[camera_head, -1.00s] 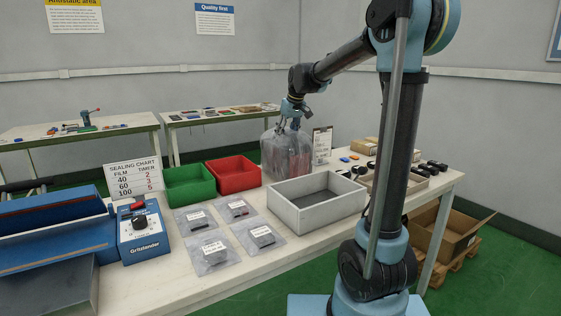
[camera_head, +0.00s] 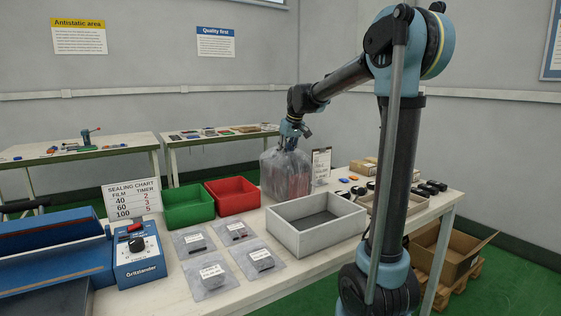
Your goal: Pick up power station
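My gripper (camera_head: 290,142) points down at the top of a large clear plastic bag (camera_head: 286,178). The bag stands upright near the bench's far edge, to the right of the red bin. Greyish and reddish contents show dimly through it. I cannot tell whether they are the power station, and I see nothing else clearly recognisable as one. My fingertips overlap the bag's top and are too small to show whether they are open or shut on it.
A red bin (camera_head: 232,197) and a green bin (camera_head: 187,205) stand left of the bag. An open grey-white box (camera_head: 341,227) stands in front of it. A small sign (camera_head: 321,165) is close on its right. Several flat labelled bags and a blue sealer (camera_head: 136,252) are at left.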

